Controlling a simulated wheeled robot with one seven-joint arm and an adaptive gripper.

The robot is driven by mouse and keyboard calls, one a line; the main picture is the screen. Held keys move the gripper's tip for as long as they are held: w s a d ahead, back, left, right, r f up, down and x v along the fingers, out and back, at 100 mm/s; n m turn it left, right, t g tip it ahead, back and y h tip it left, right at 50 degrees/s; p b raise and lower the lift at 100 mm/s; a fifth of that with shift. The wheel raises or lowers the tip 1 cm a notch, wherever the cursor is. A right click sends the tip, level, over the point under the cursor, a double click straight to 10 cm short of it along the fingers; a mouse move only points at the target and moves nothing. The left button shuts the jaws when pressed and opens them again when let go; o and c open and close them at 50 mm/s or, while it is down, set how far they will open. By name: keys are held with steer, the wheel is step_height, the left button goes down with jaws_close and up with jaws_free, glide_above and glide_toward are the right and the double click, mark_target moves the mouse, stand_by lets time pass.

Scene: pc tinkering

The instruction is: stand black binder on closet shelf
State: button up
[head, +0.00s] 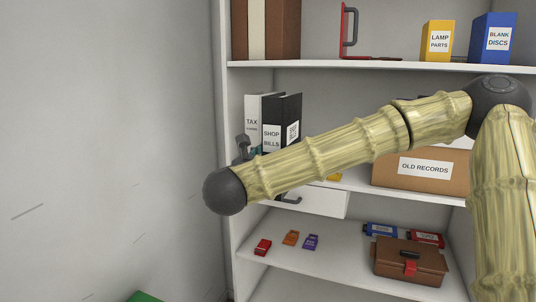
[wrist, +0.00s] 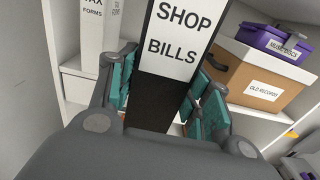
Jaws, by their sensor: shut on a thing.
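The black binder (head: 292,112) with the white "SHOP BILLS" label is upright at the left of the closet's middle shelf (head: 356,181), just right of a white "TAX" binder (head: 254,108). In the wrist view, the black binder (wrist: 152,103) rises between the teal finger pads of my gripper (wrist: 162,98), which is shut on its spine side. The white binder (wrist: 97,28) is left of it with a gap between. In the head view, my arm hides the binder's lower part and most of my gripper (head: 244,150). I cannot tell whether the binder's base touches the shelf.
A brown "OLD RECORDS" box (head: 390,172) fills the right of the shelf, with a purple case (wrist: 262,40) on it. A white drawer (head: 325,203) is below. The upper shelf (head: 320,65) is overhead. The closet's left wall (head: 222,130) is close.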

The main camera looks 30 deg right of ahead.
steer(key=f+p+x, duration=0.1)
steer(key=p+x, duration=1.1)
steer(key=x, duration=0.9)
steer(key=shift+w+f+p, duration=0.2)
steer(key=shift+w+p, duration=0.15)
stand_by(0.4)
steer(key=shift+f, duration=0.1)
stand_by(0.5)
steer(key=o, duration=1.3)
steer(key=shift+a, duration=0.1)
steer(key=shift+c, duration=0.2)
steer(key=shift+s+f+b, duration=0.1)
steer(key=shift+b, duration=0.3)
